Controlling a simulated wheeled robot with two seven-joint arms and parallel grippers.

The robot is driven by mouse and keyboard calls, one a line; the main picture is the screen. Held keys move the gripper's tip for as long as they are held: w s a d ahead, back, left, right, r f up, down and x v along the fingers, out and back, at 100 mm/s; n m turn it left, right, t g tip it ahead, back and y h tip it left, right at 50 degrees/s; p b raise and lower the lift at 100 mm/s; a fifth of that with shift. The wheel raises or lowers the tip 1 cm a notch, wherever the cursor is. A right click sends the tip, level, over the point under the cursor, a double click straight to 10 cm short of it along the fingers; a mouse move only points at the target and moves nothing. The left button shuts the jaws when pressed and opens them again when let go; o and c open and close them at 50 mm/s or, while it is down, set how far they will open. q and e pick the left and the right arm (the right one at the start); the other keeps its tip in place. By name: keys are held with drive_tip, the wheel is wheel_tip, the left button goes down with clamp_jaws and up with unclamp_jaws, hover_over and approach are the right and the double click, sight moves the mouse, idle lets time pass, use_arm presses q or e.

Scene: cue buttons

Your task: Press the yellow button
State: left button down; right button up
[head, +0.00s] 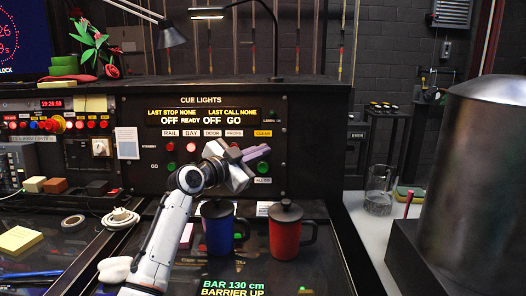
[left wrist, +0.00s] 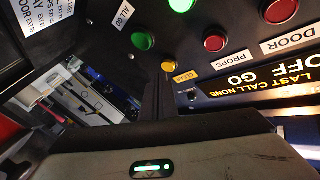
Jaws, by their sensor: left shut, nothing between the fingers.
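The yellow button (left wrist: 168,66) shows in the left wrist view as a small round button beside its yellow label (left wrist: 180,77). In the head view I see that label (head: 263,133) at the right of the cue panel (head: 143,175), but my gripper hides the button. My left gripper (head: 262,151) is shut and empty, held in front of the panel's right part. In the left wrist view its shut fingers (left wrist: 159,88) point at the yellow button, tips close to it. I cannot tell whether they touch. My right gripper is not in view.
Red buttons (left wrist: 215,42) and green buttons (left wrist: 142,40) sit near the yellow one. A blue mug (head: 217,232) and a red lidded mug (head: 285,236) stand on the desk below my arm. A lamp (head: 207,13) hangs above the panel.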

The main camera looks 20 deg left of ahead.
use_arm(q)
drive_tip(key=shift+w+a+f+b, duration=0.1)
drive_tip(key=shift+w+a+b, duration=0.1)
drive_tip(key=shift+w+b, duration=0.35)
idle(0.8)
drive_tip(key=shift+s, duration=0.1)
drive_tip(key=shift+s+d+p, duration=0.2)
drive_tip(key=shift+s+p, duration=0.3)
drive_tip(key=shift+s, duration=0.2)
drive_tip(key=shift+s+d+r+p, duration=0.15)
drive_tip(key=shift+s+d+p, duration=0.1)
drive_tip(key=shift+s+p, duration=0.45)
drive_tip(key=shift+s+d+r+p, duration=0.2)
drive_tip(key=shift+s+p, duration=0.2)
drive_tip(key=shift+s, duration=0.45)
drive_tip(key=shift+s+d+r+p, duration=0.1)
drive_tip(key=shift+s+d+p, duration=0.15)
drive_tip(key=shift+s+p, duration=0.45)
drive_tip(key=shift+s, duration=0.1)
